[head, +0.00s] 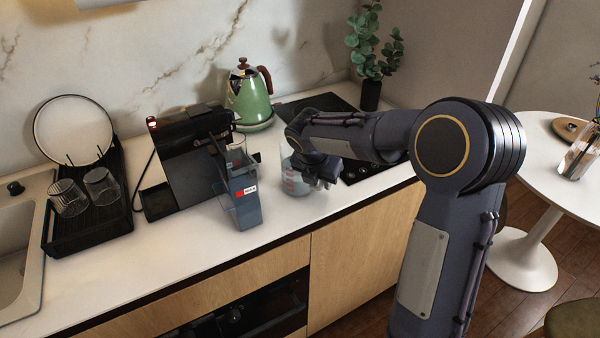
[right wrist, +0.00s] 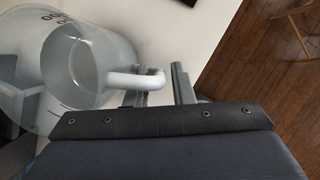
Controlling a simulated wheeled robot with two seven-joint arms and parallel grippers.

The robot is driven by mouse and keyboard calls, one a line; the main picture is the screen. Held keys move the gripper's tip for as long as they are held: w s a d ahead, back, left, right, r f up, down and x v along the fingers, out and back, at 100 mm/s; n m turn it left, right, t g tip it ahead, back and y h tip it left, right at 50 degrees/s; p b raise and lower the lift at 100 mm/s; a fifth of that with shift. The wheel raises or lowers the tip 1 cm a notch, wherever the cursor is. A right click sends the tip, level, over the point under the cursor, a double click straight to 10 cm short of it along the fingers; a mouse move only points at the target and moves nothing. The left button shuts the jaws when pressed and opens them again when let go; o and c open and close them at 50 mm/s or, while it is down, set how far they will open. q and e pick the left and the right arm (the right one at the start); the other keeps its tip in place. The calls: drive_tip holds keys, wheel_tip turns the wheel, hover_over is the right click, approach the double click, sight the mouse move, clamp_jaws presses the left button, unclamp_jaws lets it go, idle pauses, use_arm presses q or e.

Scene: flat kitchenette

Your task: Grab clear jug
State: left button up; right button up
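The clear jug (head: 292,181) stands on the counter, partly hidden behind my right gripper in the head view. In the right wrist view the clear jug (right wrist: 92,60) shows its round mouth, dark markings and white handle (right wrist: 135,80). My right gripper (head: 322,180) is at the jug's right side. In the right wrist view its fingers (right wrist: 159,88) are apart, with the end of the handle at or between them. I cannot tell whether they touch it. My left gripper is not in view.
A bluish open container with a red label (head: 240,195) stands left of the jug, before a black coffee machine (head: 188,160). A green kettle (head: 248,97) and a black hob (head: 352,170) are behind. A dish rack (head: 90,215) with glasses stands left. Front counter is clear.

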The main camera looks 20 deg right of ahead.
drive_tip(key=shift+c, duration=0.4)
clamp_jaws()
drive_tip(key=shift+r, duration=0.2)
